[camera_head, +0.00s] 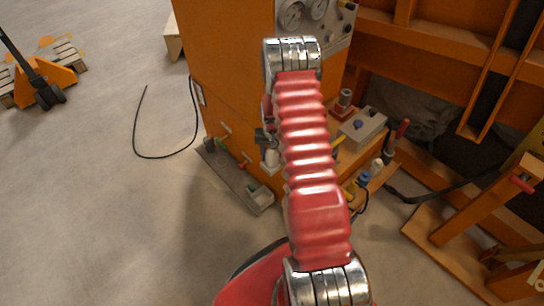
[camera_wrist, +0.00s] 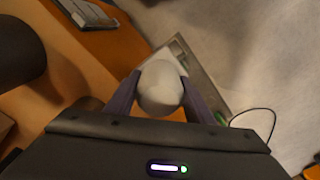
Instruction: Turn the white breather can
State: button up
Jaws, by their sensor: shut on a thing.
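The white breather can (camera_wrist: 160,88) is a rounded pale cylinder in the middle of the wrist view. My gripper (camera_wrist: 158,92) is shut on it, one dark finger on each side. In the head view the white can (camera_head: 272,158) shows small at the side of the orange cabinet, just left of my red arm. My gripper (camera_head: 266,140) is partly hidden there behind the arm. Which way the can is turned cannot be told.
The orange cabinet (camera_head: 228,70) carries gauges at its top right. A grey tray (camera_head: 237,180) with small parts lies at its foot. An orange ledge with fittings (camera_head: 365,165) stands right of my arm. A black cable (camera_head: 165,157) lies on the open floor at left.

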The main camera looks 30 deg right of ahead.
jog(key=shift+n, duration=0.5)
jog(key=o, duration=1.1)
jog(key=shift+s+m, duration=0.1)
jog(key=shift+m, duration=0.2)
